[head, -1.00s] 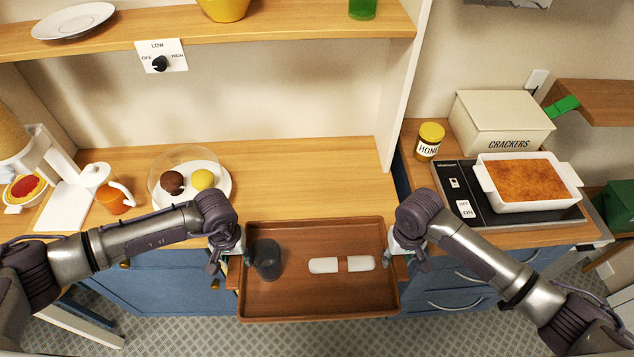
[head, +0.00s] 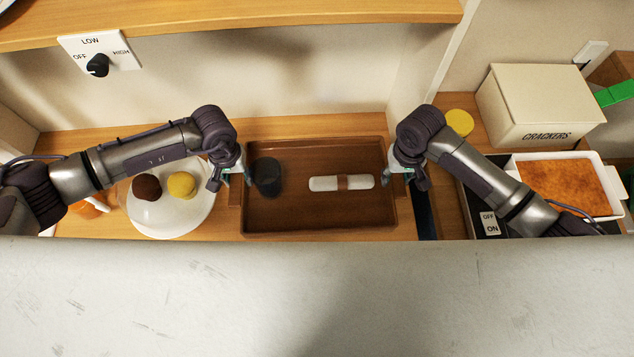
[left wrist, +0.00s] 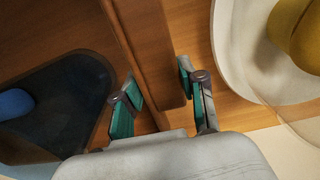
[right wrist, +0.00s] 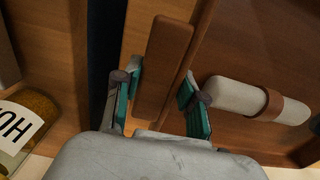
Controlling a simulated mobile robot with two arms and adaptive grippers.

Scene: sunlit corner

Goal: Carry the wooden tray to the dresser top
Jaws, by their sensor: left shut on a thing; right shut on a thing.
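The brown wooden tray (head: 320,217) is level over the wooden dresser top (head: 300,126), seen from above. A gap between tray and top cannot be made out. My left gripper (head: 232,178) is shut on the tray's left handle, which shows between the fingers in the left wrist view (left wrist: 160,92). My right gripper (head: 403,176) is shut on the right handle, also between the fingers in the right wrist view (right wrist: 159,90).
A white plate (head: 172,220) with a brown and a yellow round item under a clear cover is close left of the tray. Right are a honey jar (head: 459,122), a crackers box (head: 540,105) and a baking dish (head: 565,187). A shelf (head: 250,27) overhangs the back.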

